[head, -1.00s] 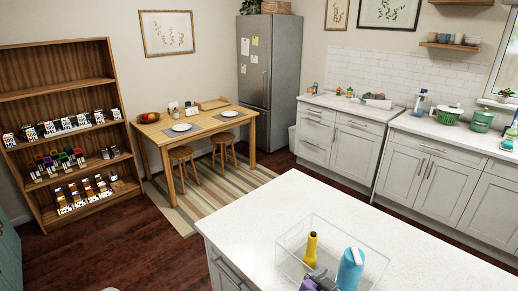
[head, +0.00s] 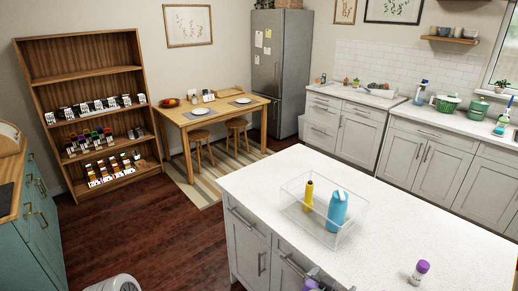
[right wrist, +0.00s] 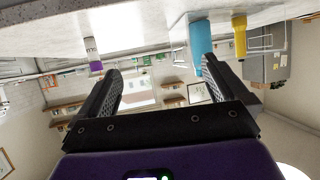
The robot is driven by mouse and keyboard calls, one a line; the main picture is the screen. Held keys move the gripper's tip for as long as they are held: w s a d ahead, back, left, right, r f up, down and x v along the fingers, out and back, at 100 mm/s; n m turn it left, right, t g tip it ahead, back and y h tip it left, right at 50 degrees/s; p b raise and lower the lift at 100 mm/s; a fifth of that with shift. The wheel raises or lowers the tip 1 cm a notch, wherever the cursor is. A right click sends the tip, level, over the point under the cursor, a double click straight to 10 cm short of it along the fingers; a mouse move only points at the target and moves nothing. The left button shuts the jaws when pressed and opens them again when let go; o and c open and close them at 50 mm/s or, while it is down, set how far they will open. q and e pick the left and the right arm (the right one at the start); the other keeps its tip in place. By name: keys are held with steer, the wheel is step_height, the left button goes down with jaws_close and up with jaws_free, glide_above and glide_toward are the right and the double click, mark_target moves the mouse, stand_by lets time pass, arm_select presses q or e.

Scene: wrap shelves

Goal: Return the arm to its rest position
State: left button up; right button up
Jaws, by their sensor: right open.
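My right gripper shows only partly at the bottom edge of the head view, in front of the white island counter (head: 440,215). In the right wrist view the right gripper (right wrist: 160,68) is open, its two black fingers wide apart with nothing between them. A clear box (head: 345,240) stands on the counter, holding a yellow bottle (head: 308,196) and a blue bottle (head: 337,211), both upright. The blue bottle (right wrist: 200,42) and yellow bottle (right wrist: 240,42) also show in the right wrist view, beyond the fingers. My left gripper is out of view.
A white bottle with a purple cap (head: 420,272) stands on the counter at the right. A wooden shelf (head: 85,75) with several rows of goods stands at the back left. A teal cabinet (head: 38,225) is at the left. Dark floor between them is open.

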steer(key=s+a+f+n+g+y, duration=0.2)
steer(key=s+a+f+y, duration=0.15)
steer(key=f, duration=0.75)
steer(key=s+a+f+n+g+y, duration=0.2)
steer(key=s+f+y, duration=0.15)
steer(key=f, duration=0.75)
steer(key=s+a+f+g+y, duration=0.2)
steer(key=s+f, duration=0.2)
steer(key=s, duration=0.3)
steer(key=s+a+f+n+g+y, duration=0.1)
steer(key=s+a+f+g+y, duration=0.1)
steer(key=s, duration=0.5)
step_height(320, 180, down, 3)
steer(key=shift+a+r+g+y, duration=0.15)
steer(key=shift+a+g+y, duration=0.15)
steer(key=shift+g+y, duration=0.3)
